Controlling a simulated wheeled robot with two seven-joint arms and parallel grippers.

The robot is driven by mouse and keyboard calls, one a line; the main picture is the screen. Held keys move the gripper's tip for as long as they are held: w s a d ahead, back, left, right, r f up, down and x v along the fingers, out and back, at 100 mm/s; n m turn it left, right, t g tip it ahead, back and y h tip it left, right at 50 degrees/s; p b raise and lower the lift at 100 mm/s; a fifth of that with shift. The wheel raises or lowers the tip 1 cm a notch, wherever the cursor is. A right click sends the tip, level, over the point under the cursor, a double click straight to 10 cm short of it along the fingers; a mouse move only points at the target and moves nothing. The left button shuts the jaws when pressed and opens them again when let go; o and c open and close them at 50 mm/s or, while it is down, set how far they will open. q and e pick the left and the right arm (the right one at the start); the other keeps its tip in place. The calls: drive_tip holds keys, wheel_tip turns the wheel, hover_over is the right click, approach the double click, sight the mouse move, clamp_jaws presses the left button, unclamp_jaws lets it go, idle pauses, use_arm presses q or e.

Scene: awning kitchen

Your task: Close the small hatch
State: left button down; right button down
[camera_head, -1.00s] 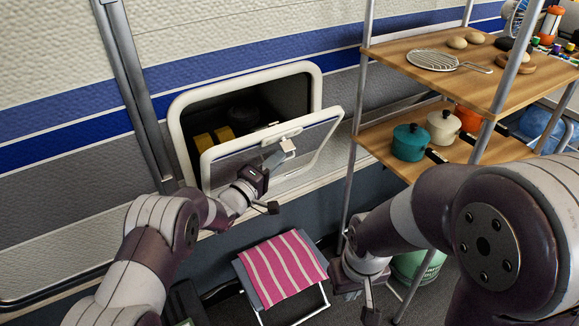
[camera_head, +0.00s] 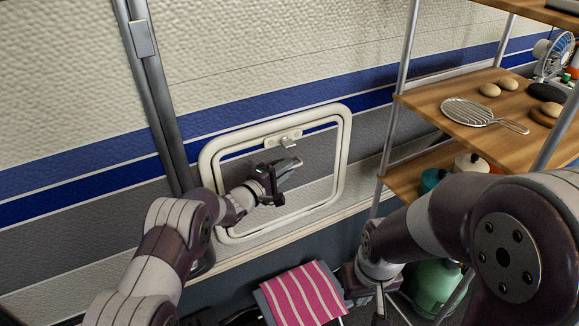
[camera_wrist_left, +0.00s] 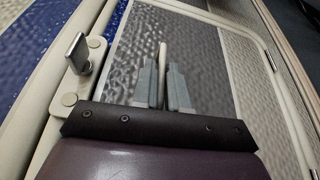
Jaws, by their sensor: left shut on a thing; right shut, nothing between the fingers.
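The small hatch (camera_head: 318,172) in the striped wall has its panel up in its cream frame and looks shut or nearly so. Its latch (camera_head: 286,141) is at the top edge, and it also shows in the left wrist view (camera_wrist_left: 80,52). My left gripper (camera_head: 289,165) is in front of the panel, just below the latch and apart from it. In the left wrist view its fingers (camera_wrist_left: 163,80) are closed around a thin pale piece that I cannot identify. My right gripper (camera_head: 380,308) is shut and empty at lower right, near the shelf's foot.
A wooden shelf rack (camera_head: 470,105) with a strainer (camera_head: 475,113) and pots stands at right. A stool with a pink striped cloth (camera_head: 303,293) is below the hatch. A green gas bottle (camera_head: 432,285) stands on the floor. A metal post (camera_head: 160,95) runs left of the hatch.

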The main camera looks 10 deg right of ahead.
use_arm(q)
drive_tip(key=shift+w+r, duration=0.15)
drive_tip(key=shift+r, duration=0.35)
drive_tip(key=c, duration=1.5)
unclamp_jaws()
drive_tip(key=shift+o, duration=1.3)
drive_tip(key=shift+f, duration=0.1)
drive_tip(key=shift+d+f, duration=0.1)
drive_tip(key=shift+f, duration=0.1)
drive_tip(key=p+v, duration=0.2)
drive_tip(key=v, duration=1)
drive_tip(key=shift+a, duration=0.2)
